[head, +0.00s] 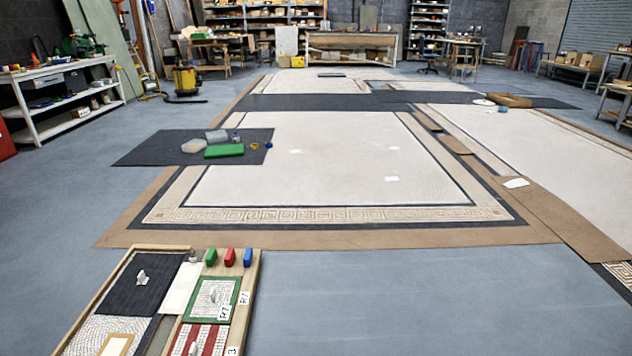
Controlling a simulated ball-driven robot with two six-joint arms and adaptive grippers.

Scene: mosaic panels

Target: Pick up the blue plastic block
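The blue plastic block (248,257) is at the near left of the head view. It is a small upright block at the back right end of a wooden-edged panel board (254,290). A red block (230,257) stands just left of it, and a green block (211,257) stands left of the red one. The three are in a row with small gaps between them. Neither of my grippers shows in the head view.
Beside the blocks lie mosaic panels in green (213,300) and red (199,340) with small knobs. A dark panel (135,281) lies further left. Grey floor (400,300) to the right is clear. Large mosaic panels (320,160) cover the floor beyond.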

